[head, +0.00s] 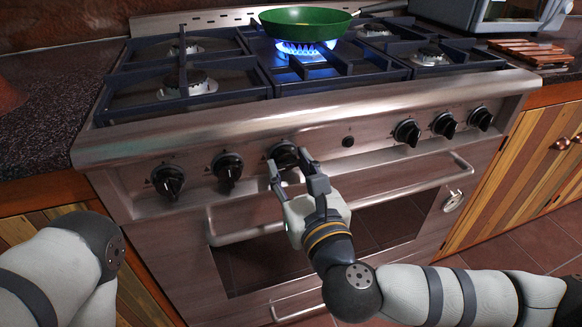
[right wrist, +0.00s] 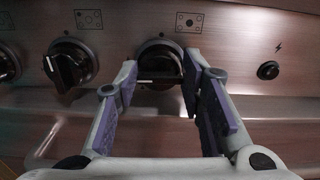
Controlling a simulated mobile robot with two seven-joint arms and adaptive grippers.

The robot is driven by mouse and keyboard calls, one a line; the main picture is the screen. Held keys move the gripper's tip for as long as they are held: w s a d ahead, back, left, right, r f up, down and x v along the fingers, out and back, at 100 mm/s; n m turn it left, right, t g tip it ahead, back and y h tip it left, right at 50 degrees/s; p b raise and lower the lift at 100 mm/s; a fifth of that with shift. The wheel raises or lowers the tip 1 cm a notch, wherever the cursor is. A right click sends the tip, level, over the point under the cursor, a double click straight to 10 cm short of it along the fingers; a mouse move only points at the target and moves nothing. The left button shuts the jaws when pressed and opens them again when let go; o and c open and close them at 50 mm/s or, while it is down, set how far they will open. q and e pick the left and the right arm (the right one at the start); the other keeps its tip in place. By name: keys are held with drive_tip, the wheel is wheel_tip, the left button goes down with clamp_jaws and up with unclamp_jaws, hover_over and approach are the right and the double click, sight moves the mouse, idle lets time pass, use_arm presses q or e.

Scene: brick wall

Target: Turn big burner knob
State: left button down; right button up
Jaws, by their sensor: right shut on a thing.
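The big burner knob (head: 284,152) is black and round, third from the left on the stove's front panel. In the right wrist view the knob (right wrist: 160,58) sits between the fingertips, its grip bar lying roughly level. My right gripper (head: 291,166) is shut on this knob, one finger on each side. In the right wrist view the gripper (right wrist: 160,74) has its purple pads at the knob's left and right edges. My left gripper is out of view.
Other black knobs stand on both sides, the nearest one (head: 228,168) to the left. A small round button (head: 348,141) is to the right. The oven handle (head: 345,202) runs below the panel, close to my right gripper.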

drive_tip(key=n+p, duration=0.1)
drive_tip(key=n, duration=0.2)
drive_tip(key=shift+r+n, duration=0.15)
drive_tip(key=shift+n, duration=0.25)
drive_tip(key=n+p, duration=0.1)
drive_tip(key=n, duration=0.2)
drive_tip(key=shift+a+n, duration=0.1)
drive_tip(key=shift+n, duration=0.3)
drive_tip(key=n+p, duration=0.1)
drive_tip(key=n, duration=0.2)
drive_tip(key=shift+a, duration=0.1)
use_arm(q)
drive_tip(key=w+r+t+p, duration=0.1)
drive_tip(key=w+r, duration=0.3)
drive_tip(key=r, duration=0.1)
drive_tip(key=shift+p, duration=0.35)
use_arm(e)
drive_tip(key=shift+f+n, duration=0.15)
drive_tip(key=shift+n, duration=0.8)
drive_tip(key=shift+f+n, duration=0.1)
drive_tip(key=shift+n, duration=0.85)
drive_tip(key=shift+f, duration=0.1)
drive_tip(key=o, duration=1.1)
drive_tip(key=shift+o, duration=0.2)
